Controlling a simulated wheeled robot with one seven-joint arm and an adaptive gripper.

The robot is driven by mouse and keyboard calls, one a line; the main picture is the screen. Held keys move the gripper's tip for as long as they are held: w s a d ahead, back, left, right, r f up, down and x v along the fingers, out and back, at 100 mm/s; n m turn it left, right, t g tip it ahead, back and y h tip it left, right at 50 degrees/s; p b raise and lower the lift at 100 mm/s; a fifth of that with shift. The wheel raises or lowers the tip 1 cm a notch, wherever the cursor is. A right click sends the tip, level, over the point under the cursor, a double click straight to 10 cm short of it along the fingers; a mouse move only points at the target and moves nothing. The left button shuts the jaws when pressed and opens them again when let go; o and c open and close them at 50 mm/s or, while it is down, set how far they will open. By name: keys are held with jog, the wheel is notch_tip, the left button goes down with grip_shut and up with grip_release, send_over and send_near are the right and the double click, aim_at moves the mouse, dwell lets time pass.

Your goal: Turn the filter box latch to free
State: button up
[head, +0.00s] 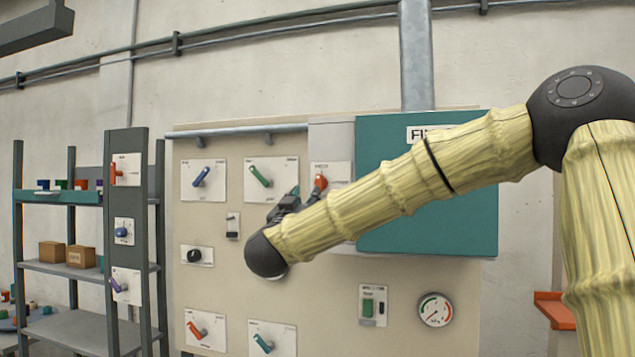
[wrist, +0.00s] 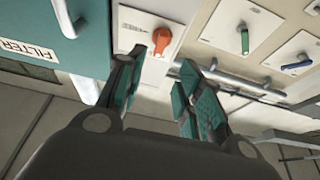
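The teal filter box (head: 430,205) hangs on the panel's right side, its label partly covered by my arm. Beside its left edge, an orange latch handle (head: 320,183) sits on a white plate. In the wrist view the orange latch (wrist: 162,40) shows just beyond my fingertips, between them in the picture, and the filter box (wrist: 88,60) lies to the left. My gripper (head: 287,202) is near the latch, a little left of and below it in the head view. In the wrist view my gripper (wrist: 163,60) is open and empty, apart from the latch.
A blue handle (head: 201,177) and a green handle (head: 260,176) sit on plates left of the latch. A grey rail (head: 240,134) runs along the panel top. A gauge (head: 435,309) is at lower right, a shelf (head: 75,268) at far left.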

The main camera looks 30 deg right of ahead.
aim_at(318, 180)
jog(key=p+x, duration=0.2)
jog(key=x, duration=0.3)
jog(key=p+x, duration=0.3)
jog(key=x, duration=0.1)
jog(key=shift+w+d+r, duration=0.15)
jog(key=shift+d+r, duration=0.1)
jog(key=shift+r, duration=0.1)
jog(key=shift+w+d+r+p, duration=0.15)
jog(key=shift+w+d+p, duration=0.25)
jog(key=shift+d+p, duration=0.1)
jog(key=shift+a, duration=0.1)
grip_shut()
